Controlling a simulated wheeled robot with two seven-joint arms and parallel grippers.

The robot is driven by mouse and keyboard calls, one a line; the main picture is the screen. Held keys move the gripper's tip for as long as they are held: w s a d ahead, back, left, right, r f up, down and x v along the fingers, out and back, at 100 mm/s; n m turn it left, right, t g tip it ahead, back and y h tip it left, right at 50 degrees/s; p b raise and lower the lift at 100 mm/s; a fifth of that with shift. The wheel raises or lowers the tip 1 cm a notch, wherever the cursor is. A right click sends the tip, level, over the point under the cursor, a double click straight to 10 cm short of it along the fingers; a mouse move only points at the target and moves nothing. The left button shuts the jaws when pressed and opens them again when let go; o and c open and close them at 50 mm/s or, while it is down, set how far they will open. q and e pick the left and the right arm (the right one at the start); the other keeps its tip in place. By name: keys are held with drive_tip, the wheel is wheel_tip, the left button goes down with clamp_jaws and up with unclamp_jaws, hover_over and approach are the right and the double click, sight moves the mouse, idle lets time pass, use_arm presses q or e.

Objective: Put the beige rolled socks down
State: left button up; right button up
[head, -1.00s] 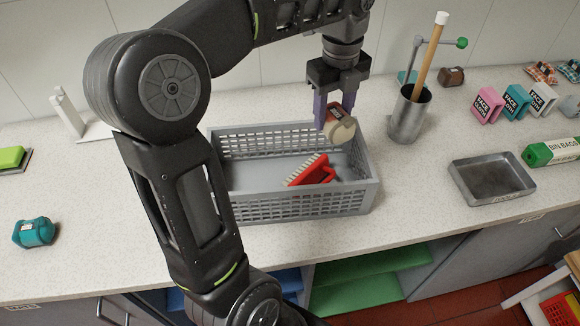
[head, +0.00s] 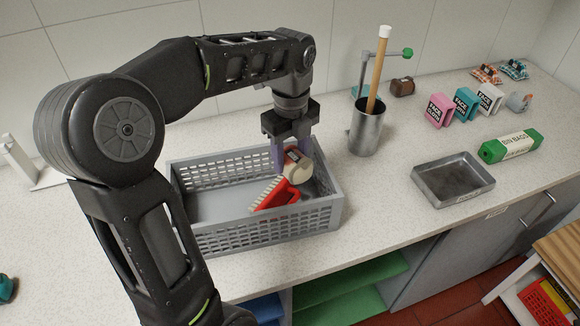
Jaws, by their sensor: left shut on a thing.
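The beige rolled socks (head: 299,169) carry a dark band with a label. My left gripper (head: 292,158) points down and is shut on them, at the right part of the grey basket (head: 215,245). The socks are lower than the basket's back rim, close above or beside a red brush (head: 277,194) with pale bristles lying inside. I cannot tell whether the socks touch the brush or the basket floor. My right gripper does not show.
A metal pot (head: 366,128) with a wooden-handled tool stands right of the basket. A metal tray (head: 453,180), a green bin bags roll (head: 510,146) and several face cloth packs (head: 438,110) lie further right. The counter (head: 385,200) between basket and tray is clear.

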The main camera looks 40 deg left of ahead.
sight(291, 166)
use_arm(q)
drive_tip(key=shift+f, duration=0.1)
wheel_tip(291, 166, down, 3)
drive_tip(key=shift+f, duration=0.25)
drive_tip(key=shift+f, duration=0.45)
drive_tip(key=o, duration=1.4)
drive_tip(key=shift+c, duration=0.2)
